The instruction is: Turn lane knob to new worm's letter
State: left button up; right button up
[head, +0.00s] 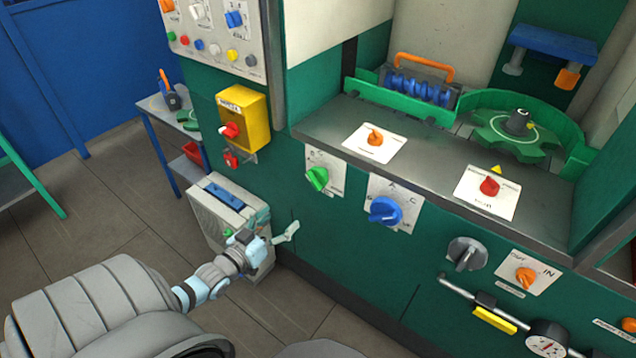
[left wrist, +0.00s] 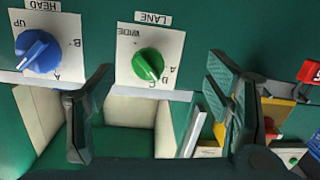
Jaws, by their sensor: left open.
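The lane knob is green (head: 317,178) on a white plate on the green machine front. It also shows in the left wrist view (left wrist: 148,65) under the LANE label, with small letters around it. Its white line slants down to the right there; I cannot tell the exact letter. A blue worm (head: 418,90) with an orange handle behind it sits on the machine top. My left gripper (head: 271,226) is open and empty, below and left of the lane knob and apart from it. In the left wrist view the knob shows above and between its fingers (left wrist: 160,115). My right gripper is not in view.
The blue HEAD knob (head: 385,210) is just right of the lane knob. A yellow box with a red switch (head: 243,118) is to its left. A grey case (head: 212,215) stands on the floor behind my gripper. Orange (head: 375,139) and red (head: 489,186) knobs are on the ledge.

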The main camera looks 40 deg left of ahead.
pick_arm(q)
jog(key=t, duration=0.1)
send_near(312, 182)
jog(key=shift+h, duration=0.3)
jog(key=w+b, duration=0.1)
jog(key=w, duration=0.3)
jog(key=w+b, duration=0.2)
jog(key=w, duration=0.2)
jog(key=w+a+b, duration=0.1)
jog(key=w+b, duration=0.1)
jog(key=w, duration=0.2)
jog(key=shift+r, duration=0.1)
jog(key=shift+w, duration=0.45)
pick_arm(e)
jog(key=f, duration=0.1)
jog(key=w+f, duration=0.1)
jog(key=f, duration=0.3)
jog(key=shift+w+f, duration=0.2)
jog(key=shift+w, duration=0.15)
pick_arm(q)
jog(key=c, duration=1.1)
jog(key=shift+c, duration=0.2)
